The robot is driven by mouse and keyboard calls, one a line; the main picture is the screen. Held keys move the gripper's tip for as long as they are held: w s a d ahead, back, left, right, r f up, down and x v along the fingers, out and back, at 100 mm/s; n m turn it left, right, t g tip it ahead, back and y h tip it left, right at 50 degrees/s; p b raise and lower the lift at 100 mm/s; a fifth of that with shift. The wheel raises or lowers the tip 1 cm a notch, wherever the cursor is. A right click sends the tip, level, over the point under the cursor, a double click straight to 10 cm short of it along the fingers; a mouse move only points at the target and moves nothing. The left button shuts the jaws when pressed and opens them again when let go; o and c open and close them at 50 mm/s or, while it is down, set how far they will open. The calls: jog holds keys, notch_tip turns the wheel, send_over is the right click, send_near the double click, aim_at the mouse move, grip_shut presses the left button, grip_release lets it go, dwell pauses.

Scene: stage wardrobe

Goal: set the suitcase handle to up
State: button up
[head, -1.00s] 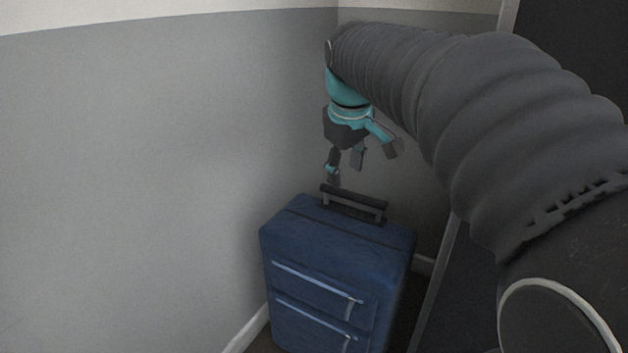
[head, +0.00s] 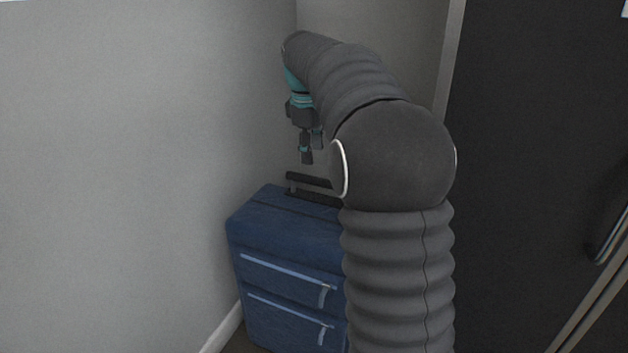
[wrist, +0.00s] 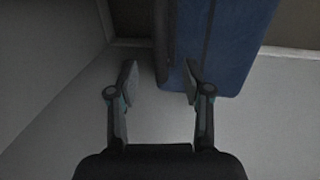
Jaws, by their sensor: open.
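The blue suitcase (head: 275,232) stands upright by the wall, its right side hidden behind my arm in the head view. Its dark handle (head: 310,181) shows low, a short way above the suitcase top, with its right end hidden. My gripper (head: 311,157) hangs just above the handle, pointing down, open and apparently empty. In the wrist view my gripper (wrist: 161,79) has its fingers spread apart. A dark bar, apparently the handle (wrist: 165,40), runs between and beyond the fingertips, and the blue suitcase (wrist: 225,40) lies to its right. Contact with the handle is not visible.
A grey wall (head: 110,170) runs close along the suitcase's left, with a white baseboard (head: 222,330) at its foot. A tall dark panel (head: 530,130) with a handle stands at the right. Some bare floor shows in the wrist view.

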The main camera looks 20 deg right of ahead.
aim_at(315, 178)
jog(key=f, duration=0.2)
jog(key=f+b, duration=0.1)
jog(key=f, duration=0.2)
jog(key=w+d+f, duration=0.1)
jog(key=f, duration=0.2)
jog(key=shift+w+d+f+b, duration=0.1)
jog(key=shift+f+b, duration=0.1)
jog(key=shift+b, duration=0.2)
grip_shut()
